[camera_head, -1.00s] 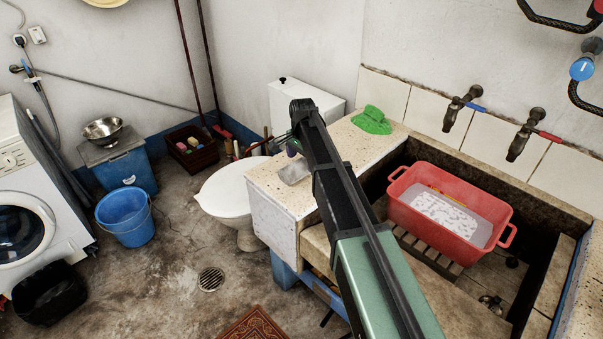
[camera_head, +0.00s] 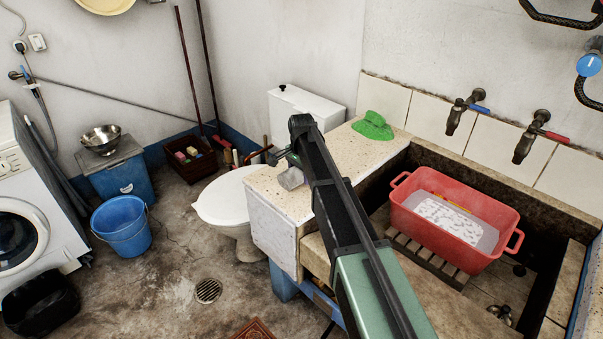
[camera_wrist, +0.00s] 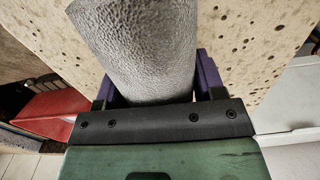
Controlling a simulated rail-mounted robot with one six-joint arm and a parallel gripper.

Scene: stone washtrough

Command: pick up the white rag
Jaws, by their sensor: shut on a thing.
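The white rag (camera_head: 291,179) looks greyish white and bunched up. It is at the left end of the speckled counter (camera_head: 350,150), beside the edge near the toilet. In the wrist view the rag (camera_wrist: 145,45) is a rough, pale grey roll between the purple fingers of my gripper (camera_wrist: 155,85), which is shut on it. In the head view my arm partly hides the gripper. I cannot tell whether the rag's underside touches the counter.
A green cloth (camera_head: 373,126) lies farther back on the counter. A red tub (camera_head: 440,240) with whitish contents stands in the stone trough to the right, below two taps. The toilet (camera_head: 225,200) is left of the counter. A blue bucket (camera_head: 122,230) stands on the floor.

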